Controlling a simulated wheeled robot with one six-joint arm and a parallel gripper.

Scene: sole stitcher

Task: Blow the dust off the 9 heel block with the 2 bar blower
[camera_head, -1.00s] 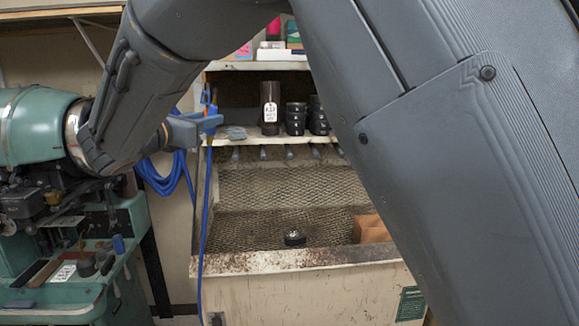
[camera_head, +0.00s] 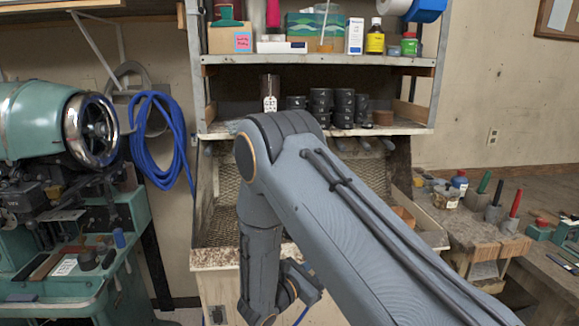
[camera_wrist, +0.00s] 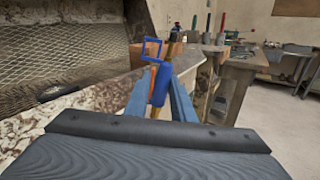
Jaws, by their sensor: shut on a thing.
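My gripper (camera_wrist: 160,96) is shut on the blue blower (camera_wrist: 159,82), which stands between the two blue fingers in the wrist view. The blower's blue loop-shaped part rises above the fingertips. In the head view my arm bends down in front of the mesh bench, and a bit of blue shows at its low end. The small dark block seen earlier on the mesh is hidden behind my arm now, and the wrist view does not show it. I cannot read a 9 on any block.
The mesh bench (camera_head: 217,257) has a dusty front edge, which also runs close beyond my fingers in the wrist view (camera_wrist: 92,103). Black round pieces (camera_head: 342,105) stand on the shelf above. A coiled blue hose (camera_head: 158,140) hangs left. A tool-covered wooden bench (camera_head: 470,232) stands right.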

